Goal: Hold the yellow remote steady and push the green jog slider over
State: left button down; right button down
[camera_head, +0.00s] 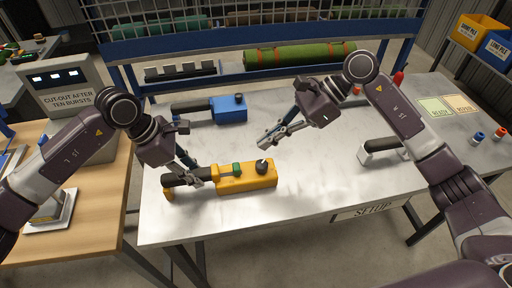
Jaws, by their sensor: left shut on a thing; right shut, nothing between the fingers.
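The yellow remote (252,180) lies on the metal table (300,205), with a black grip at its left end and a dark knob on its right part. The green jog slider (236,168) stands up from the remote near its middle. My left gripper (202,178) is shut on the remote's left part, around the black grip; the exact contact is partly hidden by the fingers. My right gripper (265,142) is shut and empty, in the air above and behind the right end of the remote, apart from the slider.
A blue remote (230,108) lies behind, and a white one (378,146) lies to the right under my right arm. Green turf rolls (300,55) lie at the back. A grey box with a cut-off notice (65,92) stands at left. The table's front right is clear.

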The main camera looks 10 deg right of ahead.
pick_arm(q)
jog(key=shift+s+f, duration=0.15)
jog(key=shift+f, duration=0.15)
jog(key=c, duration=1.9)
grip_release()
jog(key=o, duration=0.4)
jog(key=shift+r, duration=0.1)
jog(key=shift+c, duration=0.2)
jog(key=shift+w, duration=0.2)
jog(key=shift+r, duration=0.15)
